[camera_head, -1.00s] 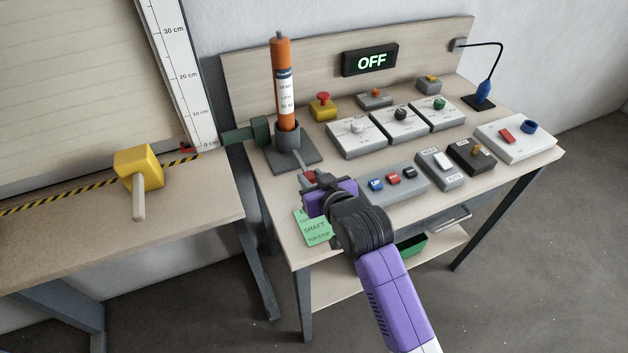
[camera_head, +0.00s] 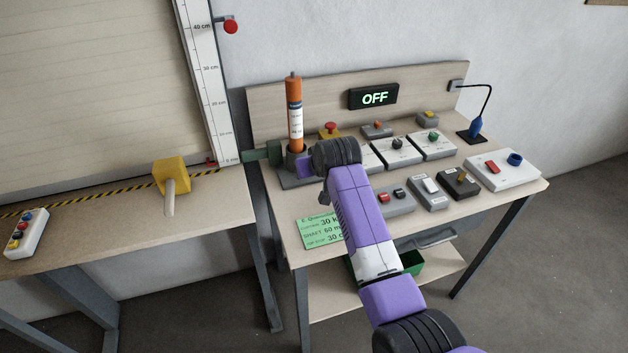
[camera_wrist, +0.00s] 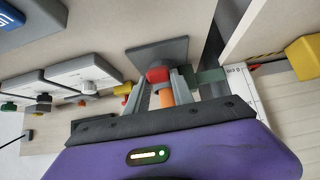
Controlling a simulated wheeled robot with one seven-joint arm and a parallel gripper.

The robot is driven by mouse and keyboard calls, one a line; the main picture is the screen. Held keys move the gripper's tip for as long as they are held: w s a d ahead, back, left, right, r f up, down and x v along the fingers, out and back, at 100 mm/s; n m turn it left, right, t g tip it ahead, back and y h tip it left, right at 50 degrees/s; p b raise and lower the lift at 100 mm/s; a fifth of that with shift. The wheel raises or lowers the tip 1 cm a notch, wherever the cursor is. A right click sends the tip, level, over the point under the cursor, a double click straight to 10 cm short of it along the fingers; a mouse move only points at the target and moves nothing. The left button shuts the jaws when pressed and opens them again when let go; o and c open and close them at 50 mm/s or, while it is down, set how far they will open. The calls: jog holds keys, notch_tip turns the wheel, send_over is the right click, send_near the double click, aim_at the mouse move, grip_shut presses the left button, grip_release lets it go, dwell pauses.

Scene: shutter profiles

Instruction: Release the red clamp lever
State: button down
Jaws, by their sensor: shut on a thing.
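The red clamp lever (camera_wrist: 158,75) shows its red end between my fingers in the wrist view. My gripper (camera_wrist: 160,82) is shut on it. In the head view my gripper (camera_head: 303,167) is at the dark clamp stand, and the lever is hidden behind my wrist. The orange motor tube (camera_head: 295,110) stands upright in the clamp, whose grey base plate (camera_head: 290,181) shows at its foot. Part of the orange tube also shows in the wrist view (camera_wrist: 166,98), beyond the lever.
A lit display (camera_head: 373,96) on the back panel reads OFF. Switch boxes, including a white box (camera_head: 502,170), cover the bench to the right. A green card (camera_head: 318,232) lies in front. A yellow crank block (camera_head: 171,177) stands on the left table.

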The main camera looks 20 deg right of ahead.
jog(key=shift+w+r, duration=1.2)
jog(key=shift+r, duration=0.1)
jog(key=c, duration=1.5)
grip_release()
jog(key=o, duration=0.4)
jog(key=shift+f, duration=0.1)
jog(key=shift+f, duration=0.15)
jog(key=shift+s, duration=0.15)
jog(key=shift+b+v, duration=0.5)
jog(key=shift+v, duration=3.3)
